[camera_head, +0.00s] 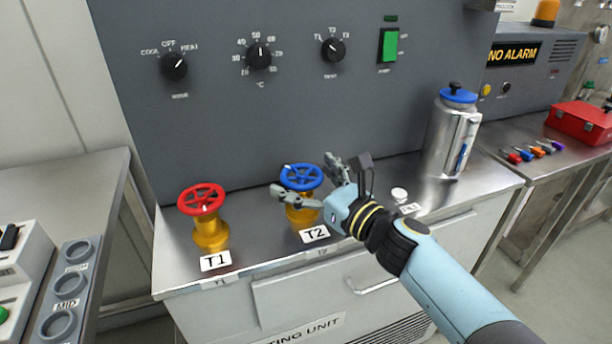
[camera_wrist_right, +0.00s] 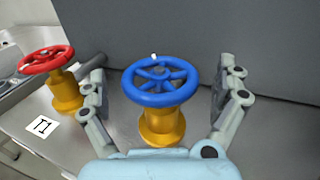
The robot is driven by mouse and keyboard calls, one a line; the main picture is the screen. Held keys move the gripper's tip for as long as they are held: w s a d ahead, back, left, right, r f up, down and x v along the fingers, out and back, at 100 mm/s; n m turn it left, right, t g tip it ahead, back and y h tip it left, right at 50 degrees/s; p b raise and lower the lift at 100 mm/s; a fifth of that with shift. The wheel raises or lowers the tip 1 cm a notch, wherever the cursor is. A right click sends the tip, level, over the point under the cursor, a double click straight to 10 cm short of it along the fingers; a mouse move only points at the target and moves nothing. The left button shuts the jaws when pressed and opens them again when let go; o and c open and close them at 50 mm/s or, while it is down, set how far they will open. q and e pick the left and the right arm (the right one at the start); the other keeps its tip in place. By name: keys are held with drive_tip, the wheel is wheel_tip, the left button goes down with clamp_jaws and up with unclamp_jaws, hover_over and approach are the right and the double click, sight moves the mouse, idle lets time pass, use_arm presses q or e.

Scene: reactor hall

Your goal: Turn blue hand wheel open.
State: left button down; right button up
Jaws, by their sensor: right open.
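The blue hand wheel (camera_head: 301,177) sits on a brass-coloured valve body behind the T2 label (camera_head: 315,233) on the steel counter. In the right wrist view the blue wheel (camera_wrist_right: 161,82) shows whole, with a small white mark at its far rim. My right gripper (camera_head: 306,180) is open, with one finger on either side of the wheel. In the right wrist view a gap shows between the wheel rim and each finger, and the gripper holds nothing. My left gripper is not in view.
A red hand wheel (camera_head: 201,198) on a similar valve stands left, behind the T1 label (camera_head: 215,261). A grey panel (camera_head: 230,115) with knobs and a green switch (camera_head: 389,45) rises behind. A metal canister (camera_head: 449,135) with a blue lid stands right.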

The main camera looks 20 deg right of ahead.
drive_tip(key=c, duration=1.2)
drive_tip(key=shift+o, duration=0.2)
drive_tip(key=shift+d+n+y, duration=0.1)
drive_tip(key=shift+n+y, duration=0.2)
drive_tip(key=shift+y, duration=0.1)
drive_tip(key=shift+w+n+g+y+b, duration=0.1)
drive_tip(key=shift+n+g+y+b, duration=0.2)
drive_tip(key=shift+n+g+y, duration=0.4)
drive_tip(key=shift+d+f+n+g+y+b, duration=0.15)
drive_tip(key=shift+n+g+y+b, duration=0.5)
drive_tip(key=shift+y, duration=0.55)
drive_tip(key=n+g+y+b, duration=0.1)
drive_tip(key=n+g+b, duration=0.1)
drive_tip(key=n+g+y+b, duration=0.1)
drive_tip(key=g+y+b, duration=0.1)
drive_tip(key=n+g+y+b, duration=0.2)
drive_tip(key=g, duration=0.1)
drive_tip(key=shift+w+d+n, duration=0.1)
drive_tip(key=shift+w+n, duration=0.15)
drive_tip(key=shift+n, duration=0.1)
drive_tip(key=shift+n+g+y+b, duration=0.5)
drive_tip(key=shift+n+g+b, duration=0.4)
drive_tip(key=shift+g+b, duration=0.4)
